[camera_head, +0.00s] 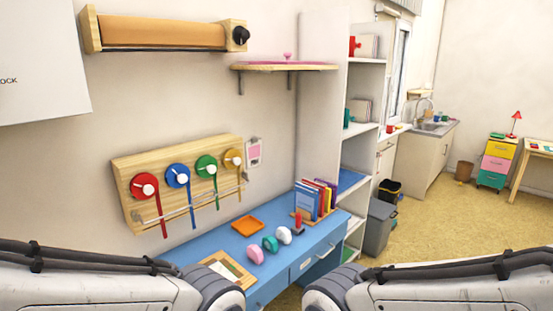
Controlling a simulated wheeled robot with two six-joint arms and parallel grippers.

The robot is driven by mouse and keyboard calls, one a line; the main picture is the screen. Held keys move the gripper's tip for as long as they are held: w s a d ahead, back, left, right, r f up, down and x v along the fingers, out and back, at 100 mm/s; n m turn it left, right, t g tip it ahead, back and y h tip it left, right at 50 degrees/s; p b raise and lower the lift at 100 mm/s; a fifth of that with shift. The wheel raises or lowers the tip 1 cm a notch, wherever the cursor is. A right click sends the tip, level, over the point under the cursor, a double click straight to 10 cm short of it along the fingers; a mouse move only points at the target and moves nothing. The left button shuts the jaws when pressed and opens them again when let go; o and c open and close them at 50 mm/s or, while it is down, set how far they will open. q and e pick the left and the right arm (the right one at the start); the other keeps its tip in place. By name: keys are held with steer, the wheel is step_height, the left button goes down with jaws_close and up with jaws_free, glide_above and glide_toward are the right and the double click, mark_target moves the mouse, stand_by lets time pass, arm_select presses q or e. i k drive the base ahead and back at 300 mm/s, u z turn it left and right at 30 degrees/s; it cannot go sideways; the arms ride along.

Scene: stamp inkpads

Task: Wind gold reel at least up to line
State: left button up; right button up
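The gold reel (233,159) is the rightmost of the reels on a wooden wall board (129,182). It has a pale knob at its middle, and a gold ribbon hangs from it. To its left are a green reel (205,165), a blue reel (179,175) and a red reel (143,187), each with a hanging ribbon. A thin pale rail (190,206) runs across the lower board; I cannot tell whether it is the line. Both my arms show at the bottom of the view, well away from the reels. My grippers are out of view.
A blue desk (203,248) stands below the board. It bears an orange tray (248,225), stamps in pink (255,254), green (270,243) and white (284,235), a framed sheet (226,268) and books (307,200). A pink-topped shelf (284,67) juts out above right. Tall white shelving (322,100) stands right.

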mark_target(230, 158)
steer(key=u, duration=0.05)
steer(key=i, duration=1.15)
steer(key=u, duration=0.8)
